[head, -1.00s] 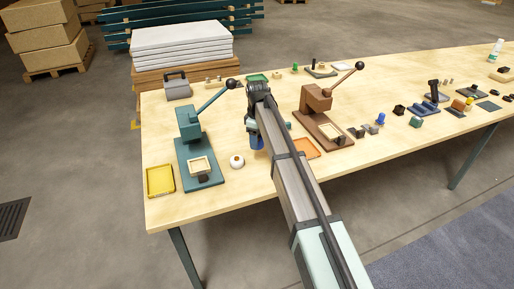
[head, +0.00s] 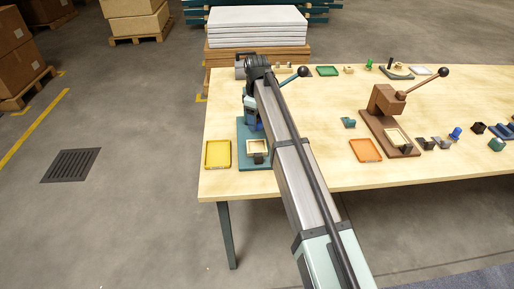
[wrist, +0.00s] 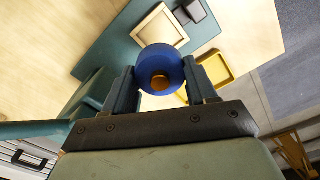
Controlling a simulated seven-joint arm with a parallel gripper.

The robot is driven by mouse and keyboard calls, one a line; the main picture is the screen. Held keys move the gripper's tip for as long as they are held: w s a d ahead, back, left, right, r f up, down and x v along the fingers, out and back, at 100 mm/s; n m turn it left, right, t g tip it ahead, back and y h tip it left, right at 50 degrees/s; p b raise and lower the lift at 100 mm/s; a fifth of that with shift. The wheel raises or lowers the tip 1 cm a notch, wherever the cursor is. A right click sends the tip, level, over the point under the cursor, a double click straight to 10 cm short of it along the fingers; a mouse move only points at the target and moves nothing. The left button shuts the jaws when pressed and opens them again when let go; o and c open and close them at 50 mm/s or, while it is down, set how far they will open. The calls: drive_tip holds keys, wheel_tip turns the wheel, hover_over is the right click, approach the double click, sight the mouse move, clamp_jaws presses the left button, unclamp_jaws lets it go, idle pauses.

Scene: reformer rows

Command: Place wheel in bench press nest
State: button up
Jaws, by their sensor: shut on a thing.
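A blue wheel (wrist: 160,59) with an orange-brown hub is held between the two fingers of my gripper (wrist: 161,82) in the wrist view. In the head view my gripper (head: 252,118) is over the teal bench press (head: 244,158), and my arm hides much of both. The press's square cream nest (head: 248,148) is on its base, with a dark block at its front edge. The nest (wrist: 143,28) also shows in the wrist view, beyond the wheel, which overlaps its edge; the middle I can see looks empty. The height of the wheel above the base is unclear.
A yellow tray (head: 206,160) lies left of the teal press. A brown press (head: 372,122) with its own nest and an orange tray (head: 353,151) stand to the right. A grey toolbox (wrist: 22,157) is behind the teal press. Several small parts lie further right.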

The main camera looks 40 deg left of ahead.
sight(257, 147)
drive_tip(key=shift+w+r+m, duration=0.15)
drive_tip(key=shift+m, duration=1.05)
drive_tip(key=shift+d+f+m, duration=0.1)
drive_tip(key=shift+f+m, duration=0.15)
drive_tip(key=shift+m, duration=0.05)
drive_tip(key=shift+f, duration=4.8)
drive_tip(key=shift+f, duration=0.15)
drive_tip(key=o, duration=1.1)
drive_tip(key=shift+c, duration=0.2)
wheel_tip(257, 147, up, 12)
drive_tip(key=shift+r, duration=0.2)
